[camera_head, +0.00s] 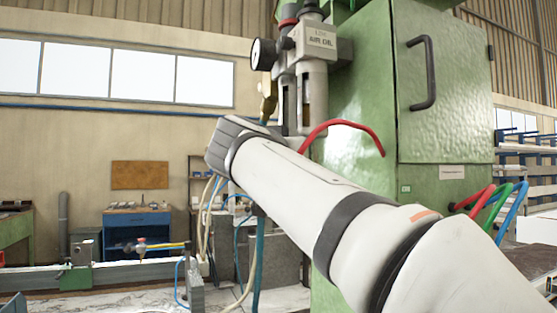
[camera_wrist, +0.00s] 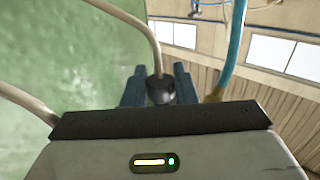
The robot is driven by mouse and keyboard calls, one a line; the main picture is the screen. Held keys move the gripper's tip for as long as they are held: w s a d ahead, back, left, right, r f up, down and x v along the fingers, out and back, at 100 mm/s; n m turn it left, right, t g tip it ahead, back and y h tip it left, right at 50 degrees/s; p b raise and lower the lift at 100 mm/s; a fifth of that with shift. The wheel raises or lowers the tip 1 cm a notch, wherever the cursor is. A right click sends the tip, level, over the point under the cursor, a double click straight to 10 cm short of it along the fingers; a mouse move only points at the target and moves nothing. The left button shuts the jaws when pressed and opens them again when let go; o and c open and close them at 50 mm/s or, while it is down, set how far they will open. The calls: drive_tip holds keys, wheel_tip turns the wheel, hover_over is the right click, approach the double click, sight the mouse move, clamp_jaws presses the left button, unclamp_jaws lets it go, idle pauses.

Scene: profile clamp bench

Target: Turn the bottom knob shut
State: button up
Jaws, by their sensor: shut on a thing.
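In the wrist view, a small dark rounded knob (camera_wrist: 160,90) sits between the two blue-grey fingers of my gripper (camera_wrist: 159,86). The fingers are shut on it, one on each side. A beige hose comes down to the knob's far end; I cannot tell whether it joins the knob or passes behind it. In the head view, the air unit (camera_head: 316,45) with its gauge and clear bowls is fixed beside the green cabinet (camera_head: 360,90). My arm crosses in front of the unit's lower end and hides the gripper and the knob there. The knob's turn angle cannot be read.
Pale hoses (camera_head: 206,220) and a teal hose (camera_head: 258,262) hang below the unit. A red hose (camera_head: 345,124) arches to the cabinet. In the wrist view, a blue hose (camera_wrist: 233,50) runs close on the right. The bench with a clamp rail (camera_head: 130,270) lies low at left.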

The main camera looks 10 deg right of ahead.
drive_tip(key=o, duration=1)
drive_tip(key=shift+c, duration=0.2)
drive_tip(key=b+v, duration=0.1)
drive_tip(key=v, duration=0.6)
drive_tip(key=shift+s+a, duration=0.2)
drive_tip(key=shift+s, duration=0.1)
